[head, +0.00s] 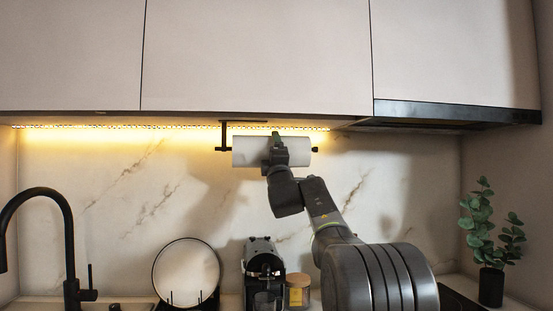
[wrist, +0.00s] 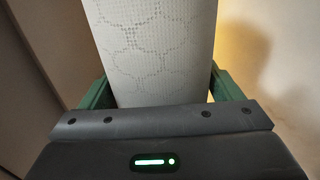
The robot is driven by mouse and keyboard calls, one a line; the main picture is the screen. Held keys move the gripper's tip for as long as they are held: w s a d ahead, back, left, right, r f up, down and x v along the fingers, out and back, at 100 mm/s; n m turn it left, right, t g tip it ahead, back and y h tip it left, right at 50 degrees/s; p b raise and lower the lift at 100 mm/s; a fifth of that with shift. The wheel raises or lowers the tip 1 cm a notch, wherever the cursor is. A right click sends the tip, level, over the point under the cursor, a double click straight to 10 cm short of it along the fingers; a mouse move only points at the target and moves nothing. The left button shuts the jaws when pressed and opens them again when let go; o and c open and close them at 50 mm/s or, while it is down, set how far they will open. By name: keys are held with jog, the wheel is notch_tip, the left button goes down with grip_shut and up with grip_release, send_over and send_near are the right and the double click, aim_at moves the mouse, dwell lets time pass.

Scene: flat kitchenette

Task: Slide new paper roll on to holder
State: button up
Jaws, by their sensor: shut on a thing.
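The white paper roll (head: 248,152) lies level under the wall cabinets in the head view. My gripper (head: 276,138) is shut around the middle of the roll. The dark holder (head: 224,136) hangs from the cabinet underside; its bracket shows at the roll's left, and a dark tip (head: 315,149) shows just beyond the roll's right end. The roll appears to be around the holder's rod, though the rod inside is hidden. In the wrist view the patterned paper roll (wrist: 155,45) fills the space between the green fingers (wrist: 158,88).
Wall cabinets (head: 255,55) and a lit strip are close above the roll. A black tap (head: 68,240), a round plate (head: 187,272), a coffee machine (head: 262,262) and a jar (head: 298,290) stand below. A plant (head: 491,240) stands at right.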

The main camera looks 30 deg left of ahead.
jog(key=shift+f, duration=0.2)
jog(key=o, duration=0.9)
jog(key=shift+f, duration=0.1)
jog(key=b+v, duration=0.8)
jog(key=v, duration=0.5)
jog(key=shift+s+d, duration=0.25)
